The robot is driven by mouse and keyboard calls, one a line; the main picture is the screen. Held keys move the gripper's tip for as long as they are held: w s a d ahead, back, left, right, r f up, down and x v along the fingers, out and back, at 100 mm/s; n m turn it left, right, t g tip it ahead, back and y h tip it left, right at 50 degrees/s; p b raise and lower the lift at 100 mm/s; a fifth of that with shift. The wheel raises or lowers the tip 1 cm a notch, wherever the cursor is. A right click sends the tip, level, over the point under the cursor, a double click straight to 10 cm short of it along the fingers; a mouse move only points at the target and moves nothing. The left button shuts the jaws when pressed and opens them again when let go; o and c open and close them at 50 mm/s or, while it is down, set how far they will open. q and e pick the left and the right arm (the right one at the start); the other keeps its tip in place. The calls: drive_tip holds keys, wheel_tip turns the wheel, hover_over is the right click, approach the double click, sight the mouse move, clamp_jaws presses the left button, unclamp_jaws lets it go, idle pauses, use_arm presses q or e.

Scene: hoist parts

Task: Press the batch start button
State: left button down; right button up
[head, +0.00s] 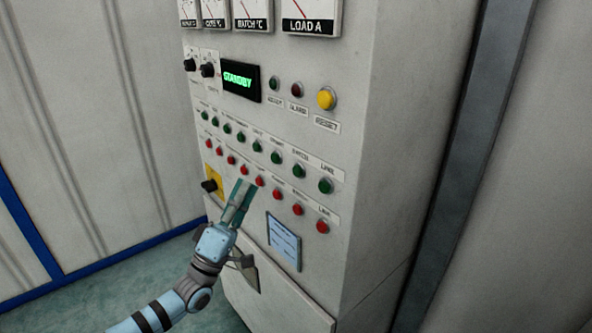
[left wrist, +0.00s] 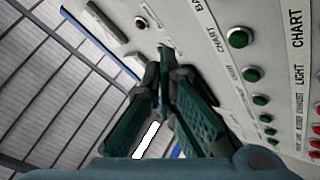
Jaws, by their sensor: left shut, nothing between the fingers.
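The control panel (head: 270,110) has an upper row of green buttons and a lower row of red buttons. The green button (head: 299,171) under a label that seems to read BATCH is second from the right in its row. My left gripper (head: 243,187) is shut and empty, its fingertips in front of the red row, left of and below that green button. Contact cannot be told. My right gripper is not in view.
The display (head: 241,81) reads STANDBY. A yellow button (head: 326,98) sits at the upper right. A black knob on a yellow plate (head: 213,184) is left of my gripper. A blue-grey card (head: 284,241) hangs below the red row. Open floor (head: 130,290) lies at left.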

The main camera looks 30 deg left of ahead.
sight(298, 171)
use_arm(q)
drive_tip(key=shift+f, duration=0.1)
drive_tip(key=w+d+b, duration=0.2)
drive_tip(key=w+b, duration=0.6)
drive_tip(key=shift+w+d, duration=0.25)
idle(1.3)
drive_tip(key=shift+w+d+b, duration=0.1)
drive_tip(key=shift+w+b, duration=0.3)
drive_tip(key=shift+b, duration=0.25)
